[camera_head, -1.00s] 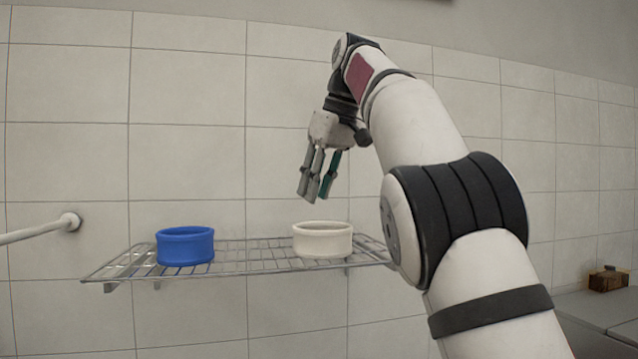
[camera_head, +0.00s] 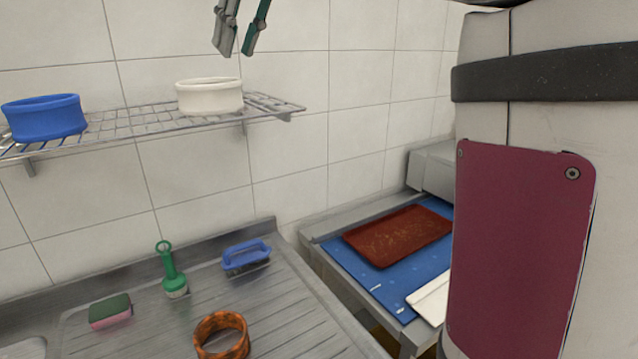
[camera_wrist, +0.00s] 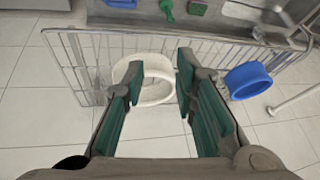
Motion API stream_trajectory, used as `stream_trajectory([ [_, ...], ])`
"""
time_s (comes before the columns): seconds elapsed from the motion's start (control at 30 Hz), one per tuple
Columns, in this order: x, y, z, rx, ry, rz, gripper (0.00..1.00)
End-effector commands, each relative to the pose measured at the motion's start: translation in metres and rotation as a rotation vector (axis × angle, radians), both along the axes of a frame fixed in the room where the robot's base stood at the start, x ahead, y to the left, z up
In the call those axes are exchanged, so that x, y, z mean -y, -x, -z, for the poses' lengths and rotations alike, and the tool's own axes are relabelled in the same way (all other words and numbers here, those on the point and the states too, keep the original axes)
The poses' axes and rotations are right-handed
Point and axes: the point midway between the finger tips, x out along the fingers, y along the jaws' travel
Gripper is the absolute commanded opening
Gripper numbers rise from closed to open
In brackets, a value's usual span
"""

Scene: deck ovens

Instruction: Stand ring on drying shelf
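A white ring (camera_head: 210,98) stands upright on its edge circle, opening upward, on the wire drying shelf (camera_head: 150,122), near its right end. A blue ring (camera_head: 45,118) stands the same way at the shelf's left. An orange-brown ring (camera_head: 222,335) rests on the grooved drainboard below. My gripper (camera_head: 236,50) is above the white ring, apart from it, fingers pointing down; its upper part is cut off. In the wrist view my gripper (camera_wrist: 158,75) is open and empty, with the white ring (camera_wrist: 161,70) beyond and between the fingers. The blue ring (camera_wrist: 249,82) is to the right.
The drainboard (camera_head: 285,325) holds a green-handled brush (camera_head: 171,272), a blue brush (camera_head: 246,255) and a pink-green sponge (camera_head: 110,311). At right, a brown tray (camera_head: 398,236) lies on a blue surface (camera_head: 350,262). The tiled wall is close behind the shelf. Shelf between the rings is free.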

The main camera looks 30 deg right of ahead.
Motion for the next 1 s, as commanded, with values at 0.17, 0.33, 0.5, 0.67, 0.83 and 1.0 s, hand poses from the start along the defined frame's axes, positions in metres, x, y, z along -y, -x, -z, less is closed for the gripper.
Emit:
stream_trajectory([
  [0.17, 0.000, 0.046, 0.028, -0.001, -0.012, 0.065, 0.26],
  [0.33, -0.004, 0.090, 0.065, 0.000, -0.003, 0.115, 0.26],
  [0.5, -0.010, 0.136, 0.111, 0.006, 0.026, 0.153, 0.26],
  [0.67, -0.015, 0.179, 0.161, 0.021, 0.066, 0.179, 0.26],
  [0.83, -0.018, 0.218, 0.213, 0.038, 0.110, 0.198, 0.26],
  [1.0, -0.017, 0.240, 0.245, 0.050, 0.139, 0.209, 0.26],
])
